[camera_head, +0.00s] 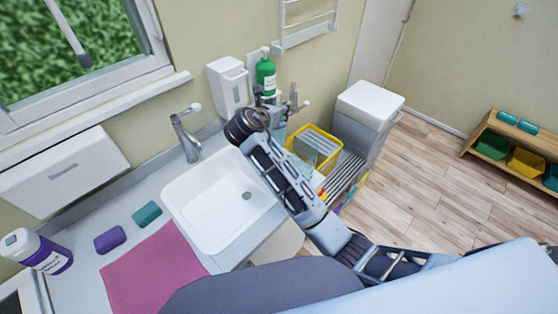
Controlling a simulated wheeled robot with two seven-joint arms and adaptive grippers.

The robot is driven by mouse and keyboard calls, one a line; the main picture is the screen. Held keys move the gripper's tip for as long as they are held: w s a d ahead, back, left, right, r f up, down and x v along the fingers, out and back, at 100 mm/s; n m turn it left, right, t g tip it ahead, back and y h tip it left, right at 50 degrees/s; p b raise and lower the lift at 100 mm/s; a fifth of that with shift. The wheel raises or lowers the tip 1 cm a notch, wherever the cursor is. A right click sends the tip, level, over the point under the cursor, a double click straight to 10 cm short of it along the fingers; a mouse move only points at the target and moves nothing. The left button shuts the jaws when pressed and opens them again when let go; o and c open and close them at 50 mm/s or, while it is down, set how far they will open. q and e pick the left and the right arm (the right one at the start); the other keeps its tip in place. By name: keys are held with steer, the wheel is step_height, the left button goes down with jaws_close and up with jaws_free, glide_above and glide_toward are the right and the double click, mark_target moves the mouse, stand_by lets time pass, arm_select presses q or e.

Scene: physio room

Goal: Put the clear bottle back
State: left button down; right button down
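My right arm reaches in from the lower right, and its gripper (276,100) is at the back wall, just below and in front of a green bottle (265,72). The arm's wrist hides most of what is there, so I cannot tell whether the fingers are open or hold anything. A clear, see-through item with a pale label (305,151), possibly the clear bottle, shows at the yellow basket (325,140), to the right of my wrist. Its outline is partly hidden by my arm. My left gripper is not in view.
A white sink (205,205) with a tap (184,138) lies left of my arm. A purple-labelled bottle (40,252), a purple block (110,239), a teal block (147,214) and a pink cloth (150,275) are on the counter.

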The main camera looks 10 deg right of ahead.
mark_target(277, 132)
steer(key=shift+f, duration=3.1)
steer(key=shift+f+p, duration=0.35)
steer(key=shift+f, duration=1.55)
steer(key=c, duration=0.9)
jaws_free()
steer(key=shift+b+v, duration=0.5)
steer(key=shift+v, duration=5.5)
